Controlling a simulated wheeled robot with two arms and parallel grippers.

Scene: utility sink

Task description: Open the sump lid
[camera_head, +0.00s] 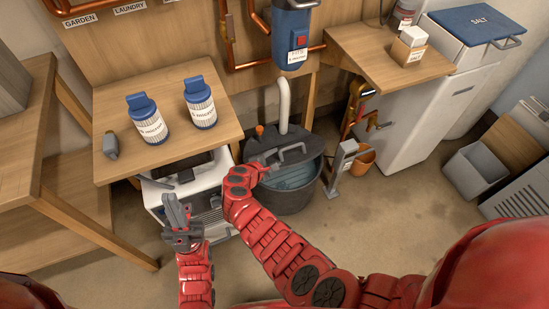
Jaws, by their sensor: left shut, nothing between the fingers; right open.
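The sump is a dark round tub (297,203) on the floor, with a white pipe going down into its back. A dark lid (268,146) with a raised bar handle (291,152) covers its back part. Bluish water shows inside the front part. My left gripper (175,208) is shut and empty, in front of a white appliance (208,205), left of the tub.
Two blue-capped filter cartridges (148,122) stand on a wooden bench (108,165). A blue filter housing (291,40) hangs above the tub. Right of the tub are a grey stand (341,165), an orange bucket (363,160) and a white chest (415,115). The floor in front is clear.

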